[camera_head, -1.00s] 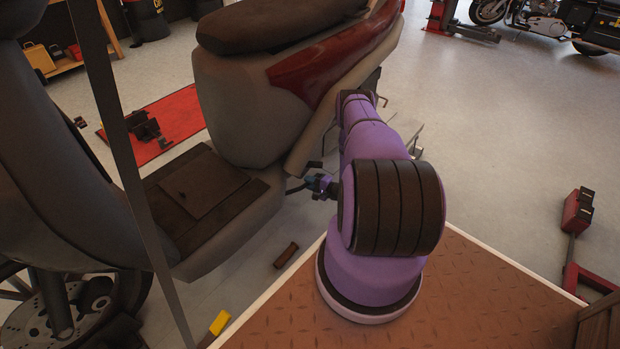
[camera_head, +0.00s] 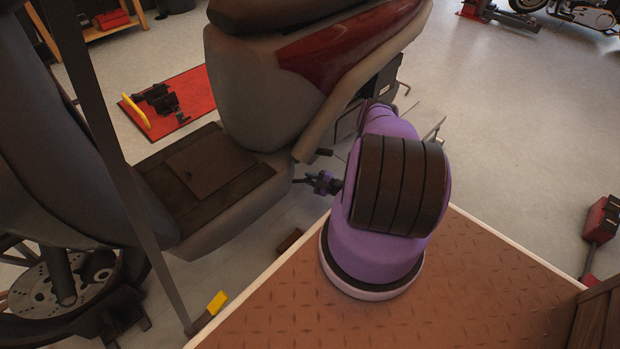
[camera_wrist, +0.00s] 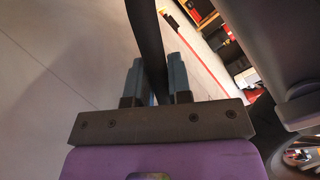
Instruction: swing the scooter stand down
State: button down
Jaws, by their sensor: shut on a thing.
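The scooter (camera_head: 300,80) stands at the left and middle of the head view, with a grey body, a dark red side panel and a dark footboard (camera_head: 205,170). My gripper (camera_head: 310,182) is low beside its lower body, just behind the footboard. In the wrist view my gripper (camera_wrist: 155,85) has two blue-grey fingers shut on a dark flat bar, which looks like the scooter stand (camera_wrist: 146,35). The bar runs up and away between the fingers. In the head view the held part is small and dark, and its far end cannot be made out.
A red mat (camera_head: 180,105) with dark parts lies on the floor beyond the scooter. A small brown block (camera_head: 289,240) lies near the platform edge. A red lift part (camera_head: 602,222) stands at the right.

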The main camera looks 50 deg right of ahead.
jog(key=shift+f, duration=0.1)
jog(key=c, duration=1.3)
grip_release()
jog(key=shift+a, duration=0.1)
jog(key=shift+c, duration=0.2)
jog(key=v, duration=1)
jog(key=shift+s, duration=0.4)
